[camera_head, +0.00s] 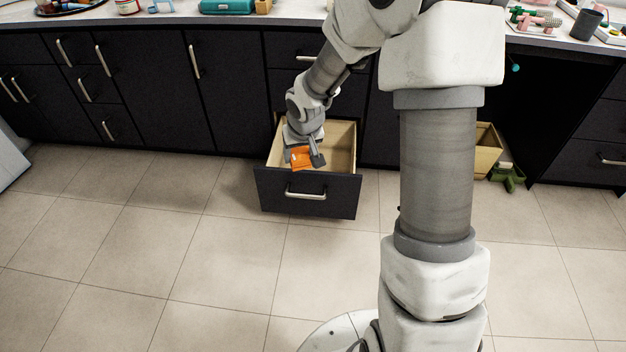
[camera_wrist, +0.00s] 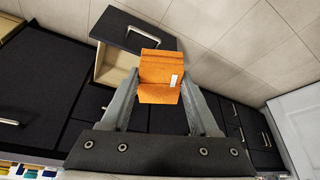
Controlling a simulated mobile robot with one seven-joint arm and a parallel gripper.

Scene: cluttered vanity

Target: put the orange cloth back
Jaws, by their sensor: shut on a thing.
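The orange cloth (camera_head: 301,158) is folded and has a small white tag. My gripper (camera_head: 305,159) is shut on the cloth, over an open drawer (camera_head: 343,148) with a dark front and pale wooden inside. In the wrist view the cloth (camera_wrist: 160,72) sits between my two fingers (camera_wrist: 160,90), with the drawer front (camera_wrist: 128,30) beyond it. The cloth hides part of the drawer's inside. I cannot tell whether the cloth touches the drawer floor.
Dark cabinets (camera_head: 150,90) with metal handles line the wall. The counter (camera_head: 150,20) holds a teal case (camera_head: 227,6) and other clutter. A tan bin (camera_head: 487,150) and a green item (camera_head: 508,177) are on the floor at right. The tiled floor in front is clear.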

